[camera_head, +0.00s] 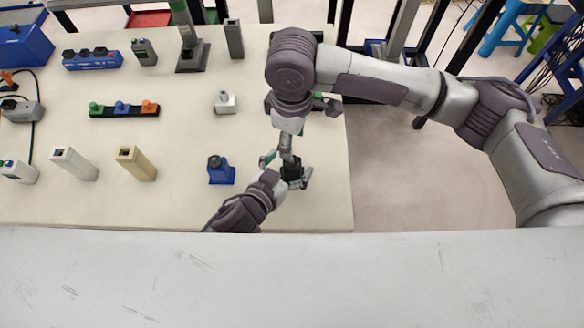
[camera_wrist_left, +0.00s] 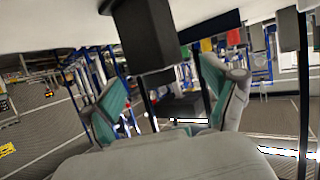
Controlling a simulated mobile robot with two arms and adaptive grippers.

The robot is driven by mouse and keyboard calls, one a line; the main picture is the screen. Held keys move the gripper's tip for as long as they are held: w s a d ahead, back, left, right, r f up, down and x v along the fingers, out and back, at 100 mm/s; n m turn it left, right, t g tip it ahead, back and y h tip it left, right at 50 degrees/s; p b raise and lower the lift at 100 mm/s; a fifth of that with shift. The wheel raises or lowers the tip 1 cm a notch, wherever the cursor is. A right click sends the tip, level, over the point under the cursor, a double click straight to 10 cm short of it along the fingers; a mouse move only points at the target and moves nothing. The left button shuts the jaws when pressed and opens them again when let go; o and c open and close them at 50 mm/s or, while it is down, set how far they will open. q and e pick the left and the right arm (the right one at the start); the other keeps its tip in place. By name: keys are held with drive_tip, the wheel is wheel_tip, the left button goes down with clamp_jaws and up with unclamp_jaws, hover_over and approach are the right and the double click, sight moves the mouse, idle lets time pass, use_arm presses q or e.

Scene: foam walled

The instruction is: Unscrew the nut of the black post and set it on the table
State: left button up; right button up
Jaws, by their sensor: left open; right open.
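The black post (camera_head: 291,171) stands upright near the table's right front edge, partly hidden by my grippers. In the left wrist view, where the scene appears upside down, a dark square post (camera_wrist_left: 150,35) extends from the white tabletop, ahead of and between the fingers. My left gripper (camera_head: 286,181) is open beside the post; its separated teal fingers show in the wrist view (camera_wrist_left: 165,100). My right gripper (camera_head: 287,157) points down just above the post's top and is open. The nut cannot be made out; the right gripper covers that area.
A blue block with a dark knob (camera_head: 221,171) stands left of the grippers. A small light block (camera_head: 225,103) is behind it. A tan post (camera_head: 137,163), a pale post (camera_head: 74,163) and a strip with coloured knobs (camera_head: 124,109) stand farther left. The white table (camera_head: 185,205) has clear room in front.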

use_arm(q)
drive_tip(key=shift+w+d+f, duration=0.2)
drive_tip(key=shift+w+d, duration=0.1)
drive_tip(key=shift+w, duration=0.2)
clamp_jaws()
use_arm(e)
drive_tip(key=shift+r+m, duration=0.1)
drive_tip(key=shift+m, duration=0.8)
drive_tip(key=m, duration=0.2)
drive_tip(key=shift+m, duration=0.3)
drive_tip(key=shift+f, duration=4.1)
